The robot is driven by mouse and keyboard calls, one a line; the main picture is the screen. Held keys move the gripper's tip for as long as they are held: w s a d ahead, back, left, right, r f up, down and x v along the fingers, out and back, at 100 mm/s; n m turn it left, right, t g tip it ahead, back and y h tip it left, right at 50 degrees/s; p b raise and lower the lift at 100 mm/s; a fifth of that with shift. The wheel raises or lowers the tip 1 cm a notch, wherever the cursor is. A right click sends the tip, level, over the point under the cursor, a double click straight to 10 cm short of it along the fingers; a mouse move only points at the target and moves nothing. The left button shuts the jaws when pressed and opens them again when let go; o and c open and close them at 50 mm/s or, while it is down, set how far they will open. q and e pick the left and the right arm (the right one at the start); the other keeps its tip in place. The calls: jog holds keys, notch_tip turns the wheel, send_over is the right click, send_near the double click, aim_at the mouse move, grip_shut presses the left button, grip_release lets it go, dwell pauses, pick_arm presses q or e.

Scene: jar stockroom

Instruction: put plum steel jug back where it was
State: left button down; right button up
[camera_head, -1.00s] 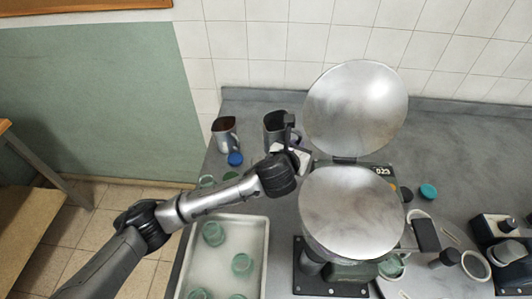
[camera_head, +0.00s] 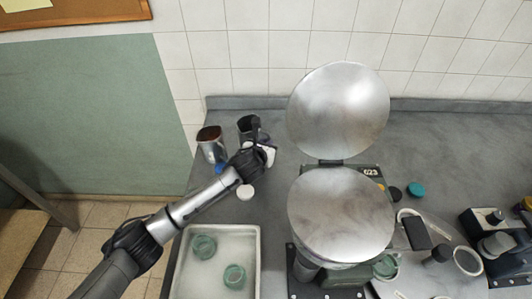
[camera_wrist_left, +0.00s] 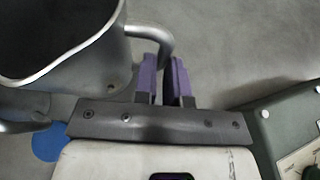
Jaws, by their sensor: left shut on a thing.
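My left gripper (camera_head: 258,136) is shut on the handle of a dark grey steel jug (camera_head: 248,126) at the back left of the counter. In the left wrist view the jug (camera_wrist_left: 62,50) is at the upper left, its wide mouth open and dark inside. Its curved handle runs down to the purple finger pads (camera_wrist_left: 163,82). The gripper hides part of the jug in the head view, and I cannot tell whether its base touches the counter. A second steel jug (camera_head: 212,148), with a brownish inside, stands close to its left. My right gripper is out of view.
A scale (camera_head: 341,215) with a round metal pan and a raised round plate stands right of the arm. A blue lid (camera_head: 220,169) and a white lid (camera_head: 245,191) lie near the arm. A tray (camera_head: 254,262) with green glass jars is in front.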

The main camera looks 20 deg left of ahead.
pick_arm(q)
jog(key=shift+f, duration=1.7)
jog(key=shift+f, duration=0.15)
jog(key=c, duration=1.2)
grip_release()
jog(key=p+v, duration=0.1)
jog(key=v, duration=1.1)
